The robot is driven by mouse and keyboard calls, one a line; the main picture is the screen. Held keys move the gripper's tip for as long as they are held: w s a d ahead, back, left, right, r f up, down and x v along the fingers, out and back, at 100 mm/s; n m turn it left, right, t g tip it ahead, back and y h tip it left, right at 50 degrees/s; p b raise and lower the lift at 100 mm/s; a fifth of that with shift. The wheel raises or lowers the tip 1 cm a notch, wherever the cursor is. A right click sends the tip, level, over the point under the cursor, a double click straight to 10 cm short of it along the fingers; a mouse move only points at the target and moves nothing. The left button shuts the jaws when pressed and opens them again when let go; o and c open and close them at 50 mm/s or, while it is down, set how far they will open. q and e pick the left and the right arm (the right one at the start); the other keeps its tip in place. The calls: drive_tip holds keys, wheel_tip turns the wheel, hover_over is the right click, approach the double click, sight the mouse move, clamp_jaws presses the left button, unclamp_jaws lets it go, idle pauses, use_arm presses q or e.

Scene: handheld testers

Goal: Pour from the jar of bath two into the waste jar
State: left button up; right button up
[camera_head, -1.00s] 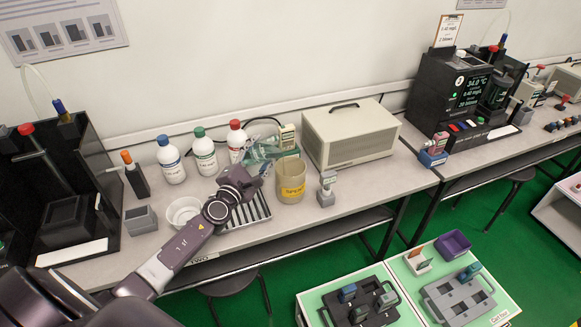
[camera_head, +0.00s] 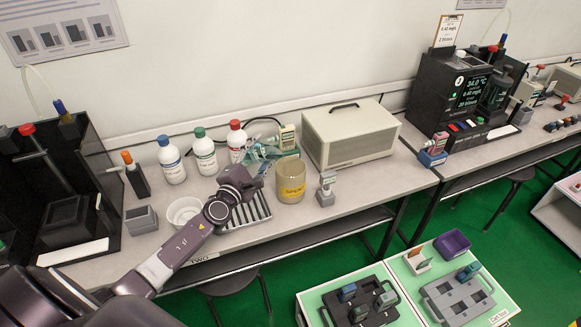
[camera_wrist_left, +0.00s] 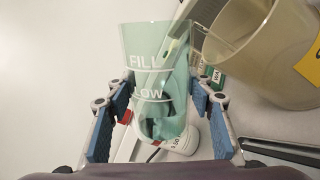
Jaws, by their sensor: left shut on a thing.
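A clear greenish jar (camera_wrist_left: 158,75) marked FILL and LOW is held between the blue-padded fingers of my left gripper (camera_wrist_left: 160,118). In the head view, this jar (camera_head: 258,153) is partly hidden by my left gripper (camera_head: 252,172). The gripper is shut on it and holds it just left of the waste jar. The waste jar (camera_head: 291,188) is a beige, open-topped beaker with a yellow label, standing upright on the bench. It also shows at the upper right of the wrist view (camera_wrist_left: 268,65). Any stream between the jars is not discernible. My right gripper is out of view.
Blue-, green- and red-capped bottles (camera_head: 204,153) stand behind my arm. A white bowl (camera_head: 183,210) and a striped rack (camera_head: 252,214) lie near my wrist. A beige box (camera_head: 350,137) stands behind the waste jar, and a small grey tester (camera_head: 326,190) right of it.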

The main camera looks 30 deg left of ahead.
use_arm(q)
drive_tip(key=shift+r+m+p, duration=0.3)
drive_tip(key=shift+m+p, duration=0.3)
drive_tip(key=shift+m, duration=0.2)
drive_tip(key=shift+r+m+p, duration=0.25)
drive_tip(key=shift+m+p, duration=0.35)
drive_tip(key=shift+m, duration=0.2)
idle(2.9)
drive_tip(key=shift+d+r+m+p, duration=0.2)
drive_tip(key=shift+r+m+p, duration=0.1)
drive_tip(key=shift+m+p, duration=0.4)
idle(2.8)
